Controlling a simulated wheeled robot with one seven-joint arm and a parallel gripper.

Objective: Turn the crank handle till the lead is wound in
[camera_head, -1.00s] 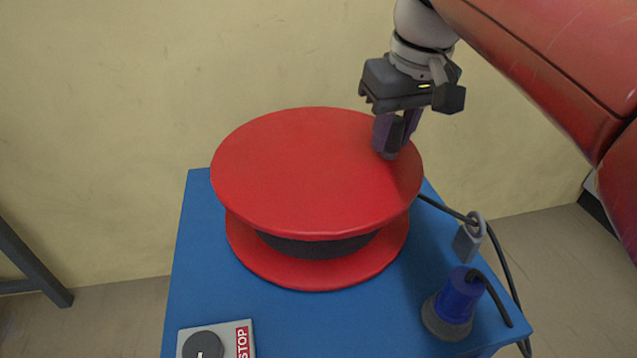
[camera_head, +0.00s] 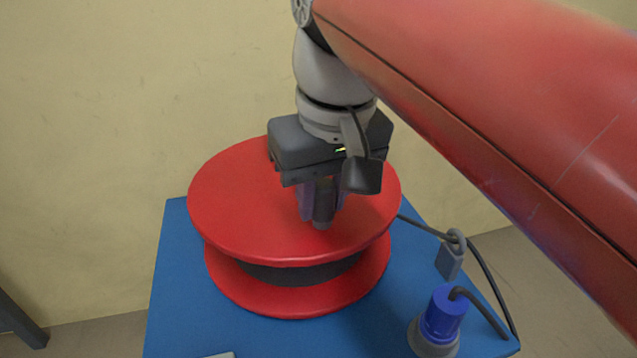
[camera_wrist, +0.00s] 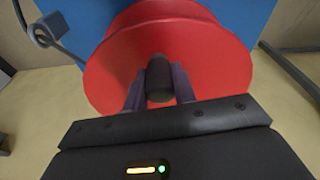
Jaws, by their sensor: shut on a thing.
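A red reel (camera_head: 235,205) with two round flanges stands on a blue box (camera_head: 175,290). Dark lead (camera_head: 300,270) is wound between its flanges. My gripper (camera_head: 320,205) is over the near right part of the top flange, shut on the dark upright crank handle (camera_head: 322,215). In the wrist view the handle (camera_wrist: 159,80) sits between the two purple-grey fingers of my gripper (camera_wrist: 160,90), above the red disc (camera_wrist: 215,60). A blue plug (camera_head: 443,315) with a grey collar stands at the box's right front, with the black lead coming from its top.
A wall (camera_head: 100,120) stands close behind the box. A dark metal leg (camera_head: 20,318) is at the far left. My red arm crosses the upper right.

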